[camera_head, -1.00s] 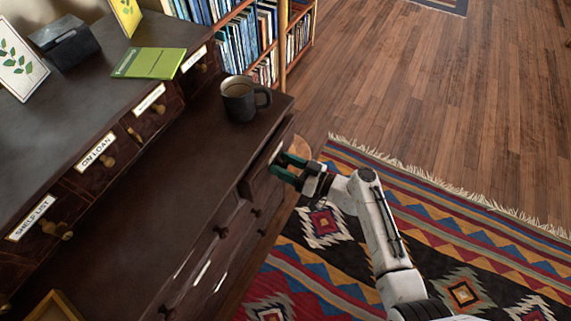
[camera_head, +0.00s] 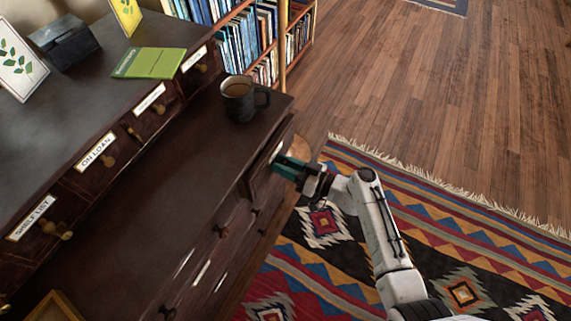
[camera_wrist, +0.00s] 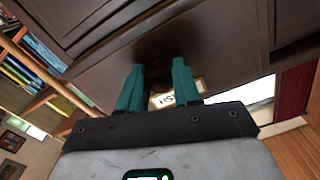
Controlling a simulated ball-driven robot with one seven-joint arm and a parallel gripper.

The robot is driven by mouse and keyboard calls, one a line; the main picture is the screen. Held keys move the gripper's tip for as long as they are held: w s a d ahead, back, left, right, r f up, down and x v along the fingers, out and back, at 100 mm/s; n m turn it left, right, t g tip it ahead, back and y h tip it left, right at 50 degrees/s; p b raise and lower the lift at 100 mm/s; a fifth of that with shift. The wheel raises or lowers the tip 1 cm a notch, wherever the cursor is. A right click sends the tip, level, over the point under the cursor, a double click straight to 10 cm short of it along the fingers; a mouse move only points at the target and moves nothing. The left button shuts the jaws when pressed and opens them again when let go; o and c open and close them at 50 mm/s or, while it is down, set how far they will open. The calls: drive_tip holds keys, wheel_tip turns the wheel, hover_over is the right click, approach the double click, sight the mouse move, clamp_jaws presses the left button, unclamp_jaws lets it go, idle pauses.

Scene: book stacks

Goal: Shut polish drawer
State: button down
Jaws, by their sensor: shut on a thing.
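The polish drawer (camera_head: 257,187) is at the top right end of the dark desk front in the head view. Its front seems to stand out a little, but how far I cannot tell. In the wrist view part of its label (camera_wrist: 165,100) shows upside down between my fingers, with the letters "HSI" visible. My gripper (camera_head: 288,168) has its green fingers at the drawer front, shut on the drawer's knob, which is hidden. The fingers also show in the wrist view (camera_wrist: 158,72), pointing at the dark drawer front.
A dark mug (camera_head: 240,100) stands on the desk top (camera_head: 160,190) near the drawer. Other drawers with knobs (camera_head: 221,231) lie along the front. A bookshelf (camera_head: 283,45) stands behind. A patterned rug (camera_head: 400,220) and open wooden floor (camera_head: 440,90) lie to the right.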

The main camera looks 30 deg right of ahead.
sight(271, 159)
drive_tip(key=b+x, duration=0.3)
drive_tip(key=shift+w+a+f, duration=0.15)
drive_tip(key=shift+w+f, duration=0.05)
drive_tip(key=shift+w, duration=0.1)
drive_tip(key=shift+w+a+r, duration=0.1)
drive_tip(key=shift+w+a, duration=0.05)
drive_tip(key=shift+w, duration=0.1)
drive_tip(key=shift+w+r, duration=0.1)
drive_tip(key=shift+r, duration=0.1)
drive_tip(key=c, duration=1)
unclamp_jaws()
drive_tip(key=shift+o, duration=1.1)
drive_tip(key=shift+a, duration=0.2)
drive_tip(key=v, duration=1.1)
drive_tip(key=shift+d, duration=0.2)
